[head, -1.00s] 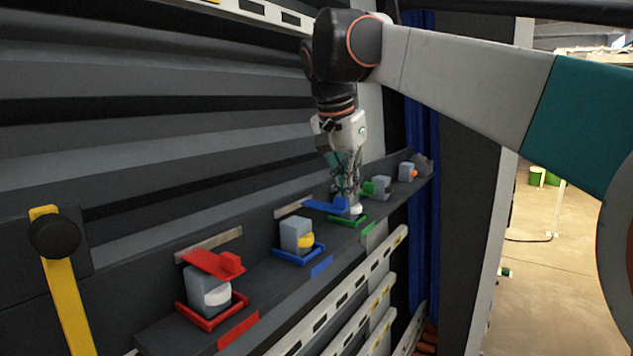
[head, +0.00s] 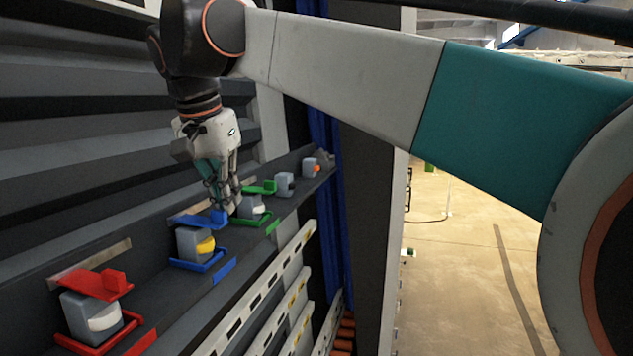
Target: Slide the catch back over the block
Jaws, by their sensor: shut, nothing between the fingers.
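The blue catch (head: 198,219) is a flat blue plate with a raised tab at its right end. It sits above the grey block with the yellow face (head: 190,245), which stands in a blue tray frame (head: 205,264). My gripper (head: 228,208) points down with its fingers shut and empty. Its fingertips are right beside the tab, on the side toward the green station; I cannot tell whether they touch it. The fingers hide part of the space between the blue and green stations.
The red catch (head: 92,283) is over its block (head: 90,315) at the near left. The green catch (head: 262,187) and its block (head: 250,206) stand just beyond my gripper. More grey blocks (head: 285,184) follow along the dark ledge. Slotted white rails (head: 262,292) lie below it.

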